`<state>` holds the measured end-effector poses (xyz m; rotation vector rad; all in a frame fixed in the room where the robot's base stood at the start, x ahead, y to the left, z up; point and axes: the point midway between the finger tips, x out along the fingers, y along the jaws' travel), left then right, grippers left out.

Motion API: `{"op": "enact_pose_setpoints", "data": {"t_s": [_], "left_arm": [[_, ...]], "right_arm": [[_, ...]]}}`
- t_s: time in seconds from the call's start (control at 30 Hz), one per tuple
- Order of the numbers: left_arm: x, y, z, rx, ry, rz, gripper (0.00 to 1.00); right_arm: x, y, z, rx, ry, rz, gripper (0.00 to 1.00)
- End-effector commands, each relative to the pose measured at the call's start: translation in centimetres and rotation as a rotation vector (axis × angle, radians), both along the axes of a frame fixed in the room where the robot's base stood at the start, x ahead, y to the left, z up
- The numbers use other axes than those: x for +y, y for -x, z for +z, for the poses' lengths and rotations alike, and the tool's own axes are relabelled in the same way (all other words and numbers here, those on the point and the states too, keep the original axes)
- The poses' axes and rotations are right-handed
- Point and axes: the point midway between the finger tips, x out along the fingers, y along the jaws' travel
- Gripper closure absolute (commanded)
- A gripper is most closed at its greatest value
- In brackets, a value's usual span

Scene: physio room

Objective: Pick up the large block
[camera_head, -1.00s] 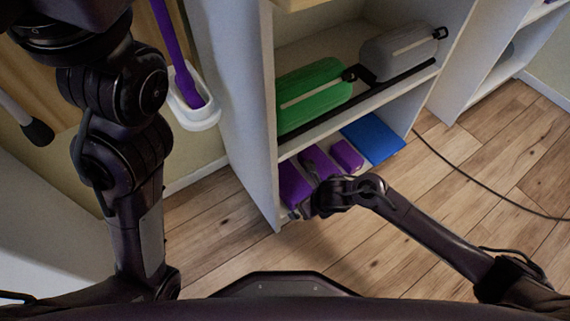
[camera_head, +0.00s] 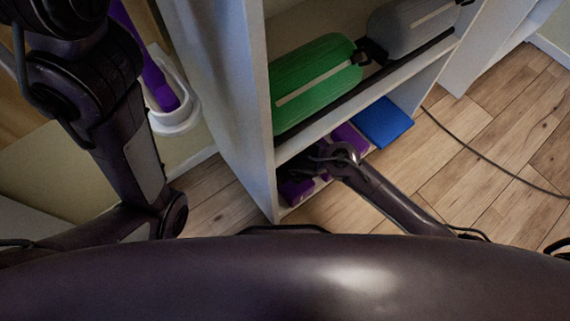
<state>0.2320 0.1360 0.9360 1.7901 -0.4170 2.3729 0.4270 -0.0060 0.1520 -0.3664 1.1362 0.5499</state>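Several purple blocks lie in a row on the bottom shelf. The leftmost block (camera_head: 293,190) looks the largest, and its upper part is hidden behind my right arm. Another purple block (camera_head: 348,138) shows beyond the wrist. My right gripper (camera_head: 300,177) reaches into the bottom compartment at the leftmost block. Its fingers are dark and partly hidden, so I cannot tell whether they touch the block. My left arm rises along the left side, and its gripper is out of the picture.
The shelf unit (camera_head: 224,105) has a left side wall close to my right gripper. A green roll (camera_head: 318,80) and a grey roll (camera_head: 405,28) lie on the shelf above. A cable (camera_head: 490,158) crosses the wooden floor.

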Motion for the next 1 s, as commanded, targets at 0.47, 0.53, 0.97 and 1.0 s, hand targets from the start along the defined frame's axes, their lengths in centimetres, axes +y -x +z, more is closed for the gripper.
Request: {"op": "enact_pose_setpoints", "data": {"t_s": [0.47, 0.53, 0.97, 1.0], "left_arm": [[0.57, 0.65, 0.04, -0.014, 0.016, 0.010, 0.64], [0.56, 0.65, 0.03, -0.014, 0.016, 0.010, 0.64], [0.55, 0.69, 0.03, -0.015, 0.016, 0.009, 0.64], [0.55, 0.69, 0.03, -0.015, 0.016, 0.009, 0.64]], "right_arm": [[0.55, 0.25, -0.69, 0.000, 0.000, 0.004, 0.10], [0.54, 0.24, -0.70, 0.000, 0.000, 0.003, 0.19], [0.53, 0.20, -0.66, -0.001, 0.000, 0.003, 0.54], [0.53, 0.20, -0.66, -0.001, 0.000, 0.003, 0.54]]}}
